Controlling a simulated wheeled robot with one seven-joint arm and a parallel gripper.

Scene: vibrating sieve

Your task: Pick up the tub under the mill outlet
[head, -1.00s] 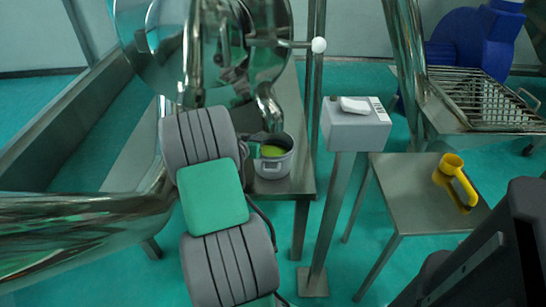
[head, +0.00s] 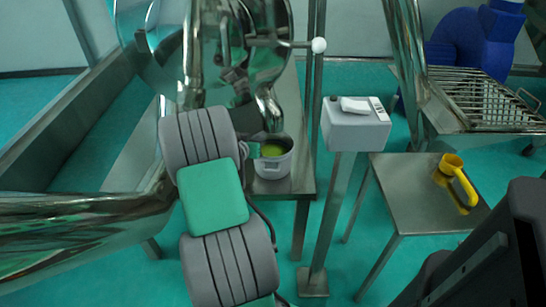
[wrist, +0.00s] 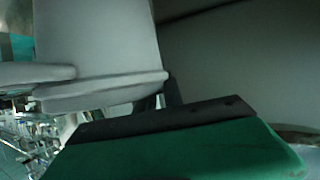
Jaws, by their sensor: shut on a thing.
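The tub (head: 272,171) is a small grey pot with a side lug and yellow-green contents. In the head view it stands near the right end of the metal bench, below the shiny mill. My gripper (head: 257,141) is at the tub's upper left rim, largely hidden by my own arm and dark wrist parts. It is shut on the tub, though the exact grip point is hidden. In the wrist view, a dark bar and green part fill the bottom, close to a pale grey surface with a lip; I cannot tell for certain which part that is.
The metal bench (head: 302,160) runs under the mill (head: 225,50). Just right stands a grey box on a post (head: 356,128). Farther right are a steel table (head: 408,190) with a yellow scoop (head: 457,178) and a grated metal tray (head: 485,100).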

